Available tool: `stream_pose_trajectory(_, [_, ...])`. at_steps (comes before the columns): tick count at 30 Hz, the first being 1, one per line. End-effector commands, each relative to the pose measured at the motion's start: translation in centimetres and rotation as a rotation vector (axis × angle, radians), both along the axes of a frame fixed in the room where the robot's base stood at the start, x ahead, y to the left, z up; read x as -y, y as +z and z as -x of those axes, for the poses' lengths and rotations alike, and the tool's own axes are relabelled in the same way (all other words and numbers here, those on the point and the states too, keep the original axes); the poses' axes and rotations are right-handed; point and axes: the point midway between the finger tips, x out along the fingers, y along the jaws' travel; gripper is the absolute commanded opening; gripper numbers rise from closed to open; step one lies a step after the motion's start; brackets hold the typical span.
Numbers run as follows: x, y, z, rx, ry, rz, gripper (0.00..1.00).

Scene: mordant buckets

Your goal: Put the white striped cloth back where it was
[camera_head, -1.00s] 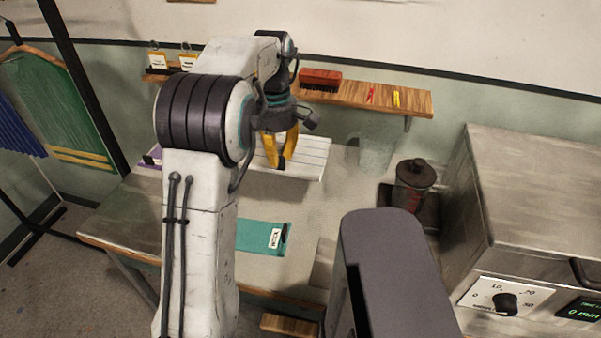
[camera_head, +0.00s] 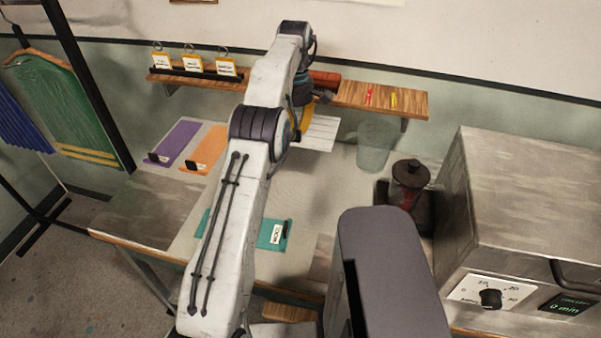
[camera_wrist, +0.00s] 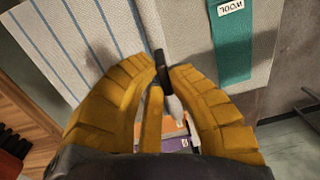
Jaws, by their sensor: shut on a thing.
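The white striped cloth (camera_head: 319,134) is pale with thin blue stripes. In the head view it is partly hidden by my arm and appears above the back of the table. In the wrist view the cloth (camera_wrist: 75,40) fills the upper left, its edge running to a black clip (camera_wrist: 161,66) between my fingertips. My gripper (camera_wrist: 163,80) is shut on this clip end of the cloth. In the head view my yellow gripper (camera_head: 322,97) is mostly hidden behind my wrist, close to the wall shelf.
Purple (camera_head: 180,140) and orange (camera_head: 205,147) cloths lie at the table's back left, a teal WOOL cloth (camera_head: 274,234) at the front. A wall shelf (camera_head: 375,100) holds a red-brown brush. A translucent bucket (camera_head: 374,150), dark-lidded jar (camera_head: 410,180) and metal machine (camera_head: 530,200) stand right.

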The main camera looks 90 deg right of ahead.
Motion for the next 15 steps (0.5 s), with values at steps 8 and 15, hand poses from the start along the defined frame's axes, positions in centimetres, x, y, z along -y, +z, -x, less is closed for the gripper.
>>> stream_pose_trajectory(8, [0.0,-4.6,0.1,0.002,0.000,-0.005,0.00])
stream_pose_trajectory(15, [0.0,-9.5,0.0,0.002,0.000,-0.005,0.00])
